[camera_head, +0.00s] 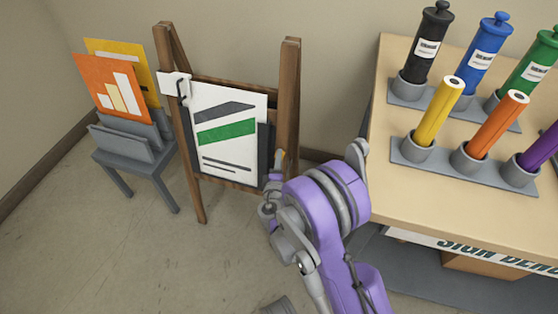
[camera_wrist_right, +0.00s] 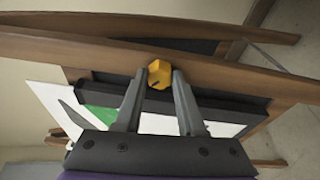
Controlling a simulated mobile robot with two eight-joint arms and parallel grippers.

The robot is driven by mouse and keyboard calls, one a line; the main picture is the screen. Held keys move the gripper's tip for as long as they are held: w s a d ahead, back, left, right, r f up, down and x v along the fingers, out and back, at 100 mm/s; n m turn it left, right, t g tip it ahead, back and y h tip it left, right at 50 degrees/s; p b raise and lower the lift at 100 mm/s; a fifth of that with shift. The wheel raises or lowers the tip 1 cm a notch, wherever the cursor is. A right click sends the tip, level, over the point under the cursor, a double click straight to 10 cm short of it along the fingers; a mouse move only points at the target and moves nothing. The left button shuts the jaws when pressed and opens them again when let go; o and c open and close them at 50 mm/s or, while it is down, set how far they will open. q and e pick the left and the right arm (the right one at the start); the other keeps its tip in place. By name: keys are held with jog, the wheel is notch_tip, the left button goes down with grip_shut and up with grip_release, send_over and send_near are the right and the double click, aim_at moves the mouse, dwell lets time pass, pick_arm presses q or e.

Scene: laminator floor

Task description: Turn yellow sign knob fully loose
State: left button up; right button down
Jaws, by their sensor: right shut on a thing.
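The yellow knob (camera_wrist_right: 158,71) sits on the wooden post of the easel stand in the right wrist view. My right gripper (camera_wrist_right: 159,79) is shut on it, with one grey finger on each side. In the head view the easel (camera_head: 290,85) holds a sign (camera_head: 228,145) with a white sheet bearing dark and green bands. My purple right arm reaches to the easel's right post, and the hand and arm hide most of the knob there. My left gripper is not in view.
A wooden bench (camera_head: 386,190) stands at the right with several coloured tubes in grey holders. A grey rack (camera_head: 135,155) with orange and yellow sheets stands left of the easel. A wall is close behind. The floor (camera_head: 110,250) at the front left is clear.

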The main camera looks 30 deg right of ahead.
jog(key=shift+r+n+g+y, duration=0.15)
jog(key=shift+n+g, duration=0.25)
jog(key=shift+n, duration=1.5)
jog(key=shift+r+n+g+y, duration=0.15)
jog(key=shift+n+g, duration=0.25)
jog(key=shift+n, duration=1.5)
jog(key=c, duration=0.5)
grip_release()
jog(key=p+v, duration=0.1)
jog(key=v, duration=0.9)
jog(key=shift+s+a+p, duration=0.2)
jog(key=shift+a+p, duration=0.05)
jog(key=shift+p, duration=0.15)
jog(key=shift+r, duration=0.1)
